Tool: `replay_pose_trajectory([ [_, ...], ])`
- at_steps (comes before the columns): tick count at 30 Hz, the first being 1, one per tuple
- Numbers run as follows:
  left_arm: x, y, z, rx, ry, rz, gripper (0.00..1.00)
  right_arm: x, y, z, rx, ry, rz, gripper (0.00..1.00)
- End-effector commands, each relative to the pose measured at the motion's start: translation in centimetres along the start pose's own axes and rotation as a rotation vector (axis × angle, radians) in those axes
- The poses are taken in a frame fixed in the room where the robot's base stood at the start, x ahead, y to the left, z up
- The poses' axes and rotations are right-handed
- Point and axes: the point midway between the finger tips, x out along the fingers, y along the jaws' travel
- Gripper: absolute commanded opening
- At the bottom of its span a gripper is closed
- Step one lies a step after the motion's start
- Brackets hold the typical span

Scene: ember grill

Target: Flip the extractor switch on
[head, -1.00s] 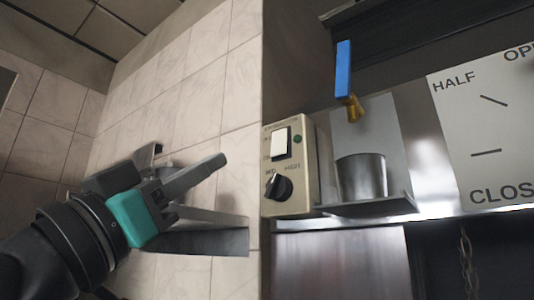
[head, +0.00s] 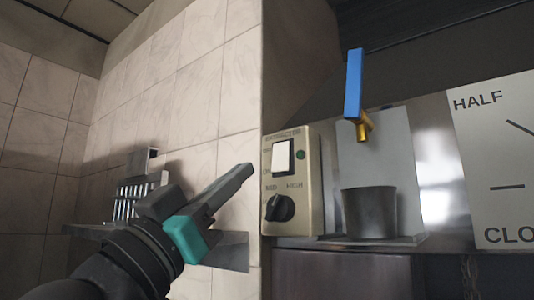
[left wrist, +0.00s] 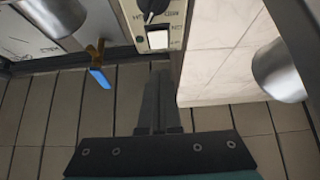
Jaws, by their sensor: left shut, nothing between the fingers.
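The extractor control box (head: 308,196) is a beige panel on the wall corner in the head view. It carries a white rocker switch (head: 283,156), a small green lamp (head: 300,154) and a black knob (head: 280,207). The switch also shows upside down in the left wrist view (left wrist: 157,40), with the panel (left wrist: 134,16) at the top. My left gripper (head: 246,170) is shut and empty. Its fingertips point toward the switch from the left and appear apart from it. In the left wrist view the closed fingers (left wrist: 160,76) lie just below the switch. My right gripper is out of view.
A blue-handled brass tap (head: 355,90) hangs above a metal cup (head: 369,212) on a ledge right of the box. A HALF/CLOSED sign (head: 500,150) is further right. A wall shelf with a slotted metal item (head: 130,196) is behind my left arm.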

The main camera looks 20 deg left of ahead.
Motion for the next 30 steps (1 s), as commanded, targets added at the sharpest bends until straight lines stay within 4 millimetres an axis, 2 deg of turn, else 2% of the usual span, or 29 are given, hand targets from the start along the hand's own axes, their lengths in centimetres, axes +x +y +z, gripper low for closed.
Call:
replay_pose_trajectory([
  [1, 0.7, 0.0, -0.2, -0.002, -0.005, 0.000, 0.00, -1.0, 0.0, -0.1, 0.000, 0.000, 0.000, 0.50],
  [3, 1.3, 0.0, -0.2, -0.001, -0.004, 0.000, 0.00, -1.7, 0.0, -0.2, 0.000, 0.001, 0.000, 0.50],
  [8, 4.1, 0.1, 0.0, -0.002, -0.003, 0.001, 0.00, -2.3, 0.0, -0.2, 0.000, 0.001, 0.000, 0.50],
  [9, 4.4, 0.0, 0.9, -0.003, -0.006, 0.000, 0.00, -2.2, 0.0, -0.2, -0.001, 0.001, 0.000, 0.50],
  [13, 5.6, 0.0, 2.1, -0.002, -0.004, 0.001, 0.00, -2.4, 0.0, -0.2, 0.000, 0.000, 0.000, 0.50],
  [18, 6.2, 0.0, 2.8, 0.000, -0.002, 0.000, 0.00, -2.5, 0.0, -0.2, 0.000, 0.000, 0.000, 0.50],
  [30, 6.4, 0.0, 3.1, 0.000, -0.002, 0.001, 0.00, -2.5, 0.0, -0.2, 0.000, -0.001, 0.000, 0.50],
])
